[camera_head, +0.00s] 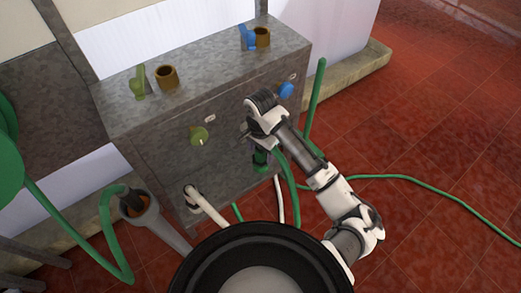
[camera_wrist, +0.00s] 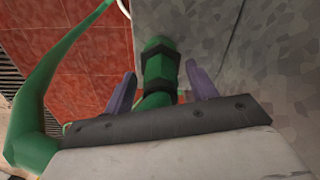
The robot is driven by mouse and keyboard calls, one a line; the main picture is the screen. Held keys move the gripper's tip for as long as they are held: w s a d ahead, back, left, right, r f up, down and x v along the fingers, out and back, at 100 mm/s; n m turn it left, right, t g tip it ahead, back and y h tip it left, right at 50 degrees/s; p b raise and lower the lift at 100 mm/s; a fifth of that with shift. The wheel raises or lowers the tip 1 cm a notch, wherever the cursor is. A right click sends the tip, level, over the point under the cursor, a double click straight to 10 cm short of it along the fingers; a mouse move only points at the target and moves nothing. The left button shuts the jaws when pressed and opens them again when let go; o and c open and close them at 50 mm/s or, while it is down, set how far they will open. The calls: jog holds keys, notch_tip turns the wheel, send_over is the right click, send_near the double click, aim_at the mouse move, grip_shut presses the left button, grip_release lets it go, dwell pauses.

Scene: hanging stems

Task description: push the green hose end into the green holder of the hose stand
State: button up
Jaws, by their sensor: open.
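A green hose end (camera_wrist: 160,68) with dark bands lies between the two purple fingers of my gripper (camera_wrist: 161,90) in the wrist view. The fingers are spread, with a gap on each side of it. In the head view, the green part (camera_head: 262,158) hangs just below my gripper (camera_head: 258,143), close to the stand's front face. The hose stand is a grey metal box (camera_head: 165,123). A brown cup (camera_head: 166,77) beside a green tab (camera_head: 138,82) stands on its top left, which looks like the green holder. It is empty. My gripper's body hides part of the hose.
A second brown cup (camera_head: 262,37) beside a blue tab (camera_head: 247,38) is on the stand's top right.

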notch_tip(320, 180, up, 14)
jog(key=p, duration=0.2)
jog(key=shift+f, duration=0.1)
